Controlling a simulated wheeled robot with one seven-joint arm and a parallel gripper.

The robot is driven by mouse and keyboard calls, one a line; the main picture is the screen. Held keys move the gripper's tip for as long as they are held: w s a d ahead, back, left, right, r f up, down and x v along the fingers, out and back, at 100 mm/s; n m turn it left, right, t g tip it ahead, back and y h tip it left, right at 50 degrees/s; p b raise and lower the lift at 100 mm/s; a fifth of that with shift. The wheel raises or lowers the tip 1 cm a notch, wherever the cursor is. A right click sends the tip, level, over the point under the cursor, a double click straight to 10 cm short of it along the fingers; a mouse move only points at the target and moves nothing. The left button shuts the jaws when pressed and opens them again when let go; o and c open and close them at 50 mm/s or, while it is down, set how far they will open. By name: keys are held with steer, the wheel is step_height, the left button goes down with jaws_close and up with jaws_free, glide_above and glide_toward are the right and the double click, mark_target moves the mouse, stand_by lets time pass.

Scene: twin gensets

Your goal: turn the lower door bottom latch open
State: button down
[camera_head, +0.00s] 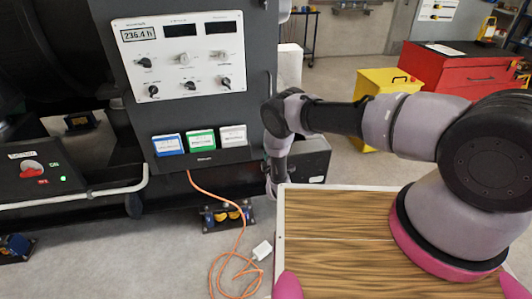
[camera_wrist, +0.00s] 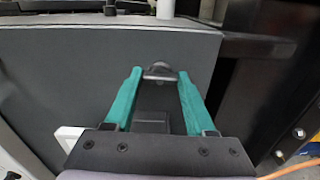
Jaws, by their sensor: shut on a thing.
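In the wrist view, my gripper (camera_wrist: 160,74) has two teal fingers reaching to a dark grey flat panel, which looks like the lower door (camera_wrist: 75,80). A small grey metal latch (camera_wrist: 160,70) sits between the fingertips, and the fingers are shut on it. A darker plate or bracket shows between the fingers below the latch. The latch's exact angle is hard to tell. In the head view, my arm reaches down beside the dark genset cabinet, and my gripper and the latch are hidden there.
The control panel (camera_head: 185,55) with knobs is on the cabinet's face, above blue, green and white boxes. An orange cable (camera_head: 232,240) lies on the floor. A yellow cabinet (camera_head: 378,95) and a red tool chest (camera_head: 455,75) stand at the back right.

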steer(key=shift+n, duration=0.4)
steer(key=shift+c, duration=1.2)
jaws_free()
steer(key=v, duration=1.1)
